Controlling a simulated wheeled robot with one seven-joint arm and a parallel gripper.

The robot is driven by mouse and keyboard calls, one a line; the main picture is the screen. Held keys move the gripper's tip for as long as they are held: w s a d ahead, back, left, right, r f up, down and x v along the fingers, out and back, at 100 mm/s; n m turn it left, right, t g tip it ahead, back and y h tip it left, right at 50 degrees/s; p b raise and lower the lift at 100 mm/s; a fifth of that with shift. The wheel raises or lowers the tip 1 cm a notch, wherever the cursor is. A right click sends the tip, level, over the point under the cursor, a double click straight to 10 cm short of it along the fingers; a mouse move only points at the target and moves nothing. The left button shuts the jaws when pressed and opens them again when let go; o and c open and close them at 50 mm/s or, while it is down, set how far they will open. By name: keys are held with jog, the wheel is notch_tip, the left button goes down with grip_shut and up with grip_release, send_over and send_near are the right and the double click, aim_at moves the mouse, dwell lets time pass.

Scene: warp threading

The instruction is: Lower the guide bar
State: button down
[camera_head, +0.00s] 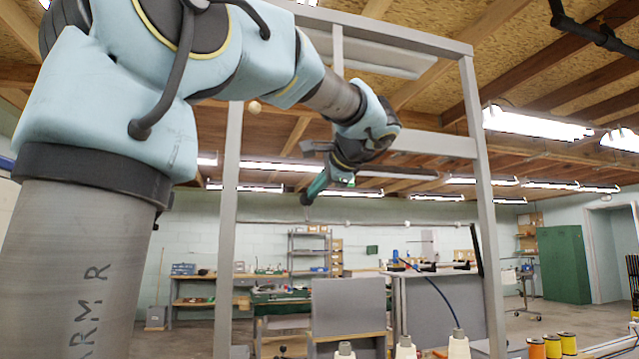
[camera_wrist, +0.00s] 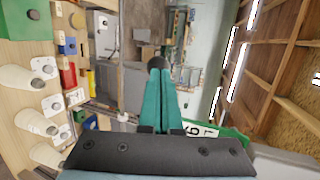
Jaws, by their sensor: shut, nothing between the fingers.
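My gripper (camera_head: 308,197) is in the upper middle of the head view, high in the air in the area of a tall grey frame, and points down to the left. In the wrist view its teal fingers (camera_wrist: 157,68) are together and hold nothing. The tall grey frame (camera_head: 485,190) has upright posts and a grey crossbar (camera_head: 432,143) behind my wrist. I cannot tell for certain which bar is the guide bar. No bar touches the fingertips in either view.
White cones (camera_head: 459,345) stand along the bottom of the head view; cones (camera_wrist: 36,119) also show at left in the wrist view. Orange and yellow spools (camera_head: 553,345) sit at lower right. A blue cord (camera_head: 437,290) rises from one cone. Workbenches and a green cabinet (camera_head: 563,263) stand far behind.

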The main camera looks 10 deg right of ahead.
jog(key=w+a+f+b, duration=0.1)
jog(key=w+f, duration=0.4)
jog(key=w, duration=0.4)
jog(key=w+a+f+b, duration=0.2)
jog(key=w+f, duration=0.3)
jog(key=w, duration=0.5)
notch_tip(320, 180, down, 10)
jog(key=w+g+h+p, duration=0.1)
jog(key=w+g+p, duration=0.1)
jog(key=g+p, duration=0.2)
jog(key=shift+w+m+p, duration=0.15)
jog(key=shift+m+p, duration=0.15)
jog(key=shift+p, duration=0.85)
jog(key=shift+d+r, duration=0.15)
jog(key=s+d+r+b, duration=0.1)
jog(key=s+d+b, duration=0.2)
jog(key=s, duration=0.4)
jog(key=s+d+r+b, duration=0.2)
jog(key=s+d+b, duration=0.1)
jog(key=s, duration=0.4)
jog(key=shift+s, duration=0.3)
